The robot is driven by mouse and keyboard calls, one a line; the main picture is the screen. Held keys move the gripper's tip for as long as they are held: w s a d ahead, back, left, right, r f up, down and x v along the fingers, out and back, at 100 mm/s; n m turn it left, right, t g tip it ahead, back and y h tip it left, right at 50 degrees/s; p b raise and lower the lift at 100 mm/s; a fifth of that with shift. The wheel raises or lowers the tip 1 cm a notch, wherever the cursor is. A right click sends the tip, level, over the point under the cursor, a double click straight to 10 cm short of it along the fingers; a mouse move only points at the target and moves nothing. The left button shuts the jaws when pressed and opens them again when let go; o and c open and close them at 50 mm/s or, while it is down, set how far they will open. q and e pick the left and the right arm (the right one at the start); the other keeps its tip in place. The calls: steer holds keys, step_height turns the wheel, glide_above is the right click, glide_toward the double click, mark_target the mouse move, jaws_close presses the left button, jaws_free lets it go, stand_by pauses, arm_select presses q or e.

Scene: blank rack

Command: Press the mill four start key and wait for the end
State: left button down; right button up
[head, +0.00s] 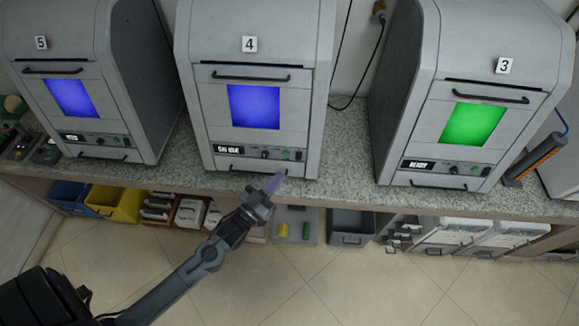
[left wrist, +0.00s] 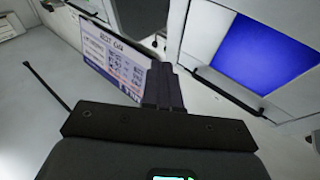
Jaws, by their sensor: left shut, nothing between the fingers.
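Mill four (head: 250,60) is the middle grey cabinet, marked 4. Its window glows blue (head: 254,107), and a blue window also shows in the left wrist view (left wrist: 262,52). Its control strip has a small lit display (head: 229,149), too small to read surely, a dark knob and a small green key (head: 285,155). My left gripper (head: 274,182) is shut and empty, below and slightly left of the key, near the cabinet's lower front edge. It looks apart from the key. In the left wrist view its closed fingers (left wrist: 164,84) point towards pale surfaces. My right gripper is out of view.
Mill five (head: 140,60) at left has a blue window; mill three (head: 425,90) at right has a green window and reads READY. All stand on a speckled counter (head: 345,165). Bins and trays sit on a shelf below. The left wrist view shows a printed card (left wrist: 112,62).

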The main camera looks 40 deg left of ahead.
mark_target(286, 154)
arm_select(q)
steer(key=w+a+f+t+b, duration=0.1)
steer(key=w+a+f+b, duration=0.2)
steer(key=f+b, duration=0.7)
steer(key=shift+w+m, duration=0.4)
steer(key=shift+w, duration=0.3)
steer(key=shift+w, duration=0.1)
steer(key=w+a+b, duration=0.1)
steer(key=w+b, duration=0.1)
steer(key=w+a+f+b, duration=0.1)
steer(key=w+a+b, duration=0.2)
steer(key=w+b, duration=0.1)
steer(key=w, duration=0.1)
steer(key=shift+w+a+f, duration=0.1)
steer(key=shift+a+f, duration=0.15)
steer(key=shift+f, duration=0.15)
